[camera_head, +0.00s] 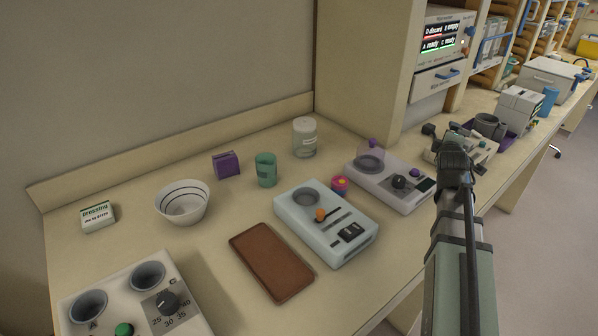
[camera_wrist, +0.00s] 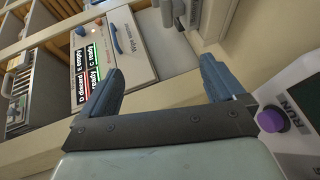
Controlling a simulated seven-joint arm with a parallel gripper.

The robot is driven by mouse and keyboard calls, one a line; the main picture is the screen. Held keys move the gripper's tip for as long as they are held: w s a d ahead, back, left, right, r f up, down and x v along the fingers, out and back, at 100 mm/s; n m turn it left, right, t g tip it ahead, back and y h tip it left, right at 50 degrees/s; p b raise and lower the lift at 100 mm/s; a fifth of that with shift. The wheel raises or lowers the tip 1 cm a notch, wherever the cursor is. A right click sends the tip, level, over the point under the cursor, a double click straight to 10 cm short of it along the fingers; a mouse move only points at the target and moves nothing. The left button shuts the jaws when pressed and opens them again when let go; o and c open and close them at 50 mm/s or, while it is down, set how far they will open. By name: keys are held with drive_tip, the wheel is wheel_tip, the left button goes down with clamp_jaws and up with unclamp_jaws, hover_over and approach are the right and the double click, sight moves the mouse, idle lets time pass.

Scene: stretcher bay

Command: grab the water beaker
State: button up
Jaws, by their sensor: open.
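No beaker reads clearly as water. A teal cup (camera_head: 265,170) with a small label stands upright on the counter, left of centre in the head view. A clear jar (camera_head: 304,139) with a whitish top and a pale label stands behind it to the right. I cannot tell which is the water beaker. My gripper (camera_head: 453,145) is at the right of the head view, well apart from both. The wrist view shows its two blue-grey fingers (camera_wrist: 160,68) spread with nothing between them. Neither vessel is recognisable in the wrist view.
The counter holds a white bowl (camera_head: 183,203), purple box (camera_head: 227,164), brown tray (camera_head: 271,262), pale-blue device (camera_head: 326,223), pink-and-yellow item (camera_head: 340,184), domed device (camera_head: 405,190), two-well device (camera_head: 190,310) and dressing box (camera_head: 97,216). A labelled cabinet unit (camera_wrist: 103,48) faces the wrist camera.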

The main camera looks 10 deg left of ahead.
drive_tip(key=s+a+r+n+t+y, duration=0.1)
drive_tip(key=a+r+n+y, duration=0.2)
drive_tip(key=a, duration=0.8)
drive_tip(key=s+a+r+n+t, duration=0.1)
drive_tip(key=a+r+n, duration=0.35)
drive_tip(key=a, duration=0.75)
drive_tip(key=n+g+y, duration=0.3)
drive_tip(key=n, duration=1.3)
approach(265, 175)
drive_tip(key=shift+s+r, duration=0.3)
drive_tip(key=shift+r, duration=0.2)
drive_tip(key=shift+w+f, duration=0.15)
drive_tip(key=shift+w, duration=0.1)
drive_tip(key=x, duration=1.3)
drive_tip(key=shift+f, duration=0.35)
drive_tip(key=shift+s, duration=0.1)
drive_tip(key=shift+c, duration=0.4)
drive_tip(key=c, duration=1.1)
